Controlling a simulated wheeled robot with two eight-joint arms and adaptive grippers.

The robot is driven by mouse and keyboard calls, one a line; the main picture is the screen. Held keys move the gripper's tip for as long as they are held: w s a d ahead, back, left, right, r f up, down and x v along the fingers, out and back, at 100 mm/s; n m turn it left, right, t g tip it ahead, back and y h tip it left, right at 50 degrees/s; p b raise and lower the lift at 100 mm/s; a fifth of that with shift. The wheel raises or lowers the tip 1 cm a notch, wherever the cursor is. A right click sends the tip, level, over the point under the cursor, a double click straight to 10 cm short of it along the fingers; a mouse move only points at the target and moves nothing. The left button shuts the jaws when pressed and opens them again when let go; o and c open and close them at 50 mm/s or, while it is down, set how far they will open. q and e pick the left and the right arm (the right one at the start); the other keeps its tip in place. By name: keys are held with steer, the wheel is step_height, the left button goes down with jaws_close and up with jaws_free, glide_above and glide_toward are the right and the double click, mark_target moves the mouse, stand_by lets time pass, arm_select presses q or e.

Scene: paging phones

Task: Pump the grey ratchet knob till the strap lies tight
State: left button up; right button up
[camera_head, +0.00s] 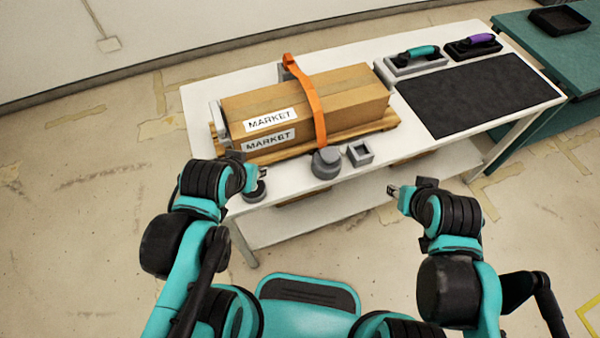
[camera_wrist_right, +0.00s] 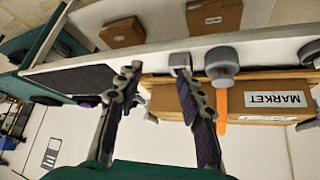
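The grey ratchet knob (camera_head: 326,162) stands at the table's front edge, below the box; it also shows in the right wrist view (camera_wrist_right: 222,66). The orange strap (camera_head: 316,105) runs from a grey bracket behind the cardboard box (camera_head: 352,88), over its top and down its front to the knob. The strap stands up in a bend at the back edge. My right gripper (camera_head: 392,190) is in front of the table, right of the knob and apart from it. Its fingers are spread and empty in the wrist view (camera_wrist_right: 157,72). My left gripper (camera_head: 263,172) is left of the knob; its fingers are too small to read.
The box lies on a wooden pallet (camera_head: 385,122) on the white table (camera_head: 230,95). A small square grey holder (camera_head: 360,153) stands right of the knob. A round grey piece (camera_head: 255,192) is beside my left gripper. A black mat (camera_head: 480,95) and two handled tools (camera_head: 418,52) (camera_head: 474,41) are at right.

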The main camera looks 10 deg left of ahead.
jaws_close()
stand_by(1.4)
